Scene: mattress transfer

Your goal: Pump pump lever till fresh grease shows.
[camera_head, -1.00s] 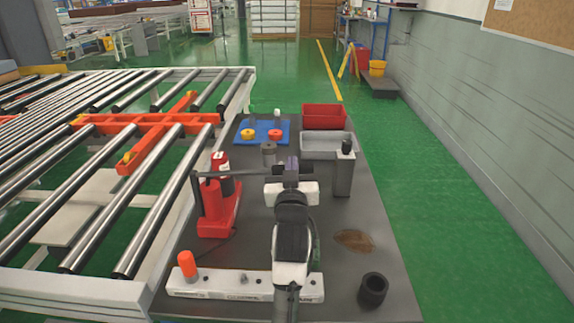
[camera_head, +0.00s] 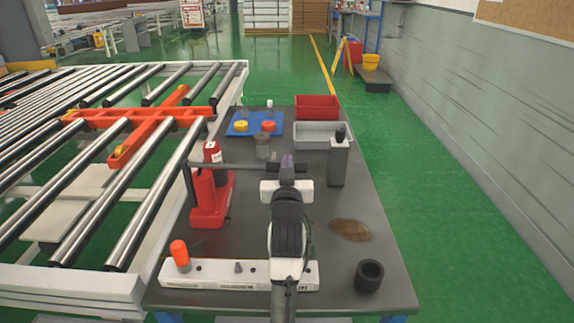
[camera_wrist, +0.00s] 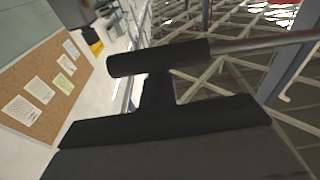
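The red grease pump (camera_head: 210,196) stands upright on the dark table, left of my arm, with a red canister beside its column. Its pump lever (camera_head: 236,165) runs roughly level from the pump to the right, ending at my gripper (camera_head: 287,163). In the wrist view the lever's black grip (camera_wrist: 130,64) crosses in front of my gripper (camera_wrist: 157,80), with the metal rod going off right. My gripper appears shut on this grip; the fingertips are largely hidden. A white block (camera_head: 215,275) with fittings and an orange cap (camera_head: 180,252) lies at the near edge. Fresh grease cannot be made out at it.
A brown stain (camera_head: 350,230) and a black cup (camera_head: 369,275) are at the right. A grey upright container (camera_head: 338,165), grey tray (camera_head: 300,143), red bin (camera_head: 317,113) and blue mat (camera_head: 240,131) stand farther back. The roller conveyor (camera_head: 95,215) borders the left.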

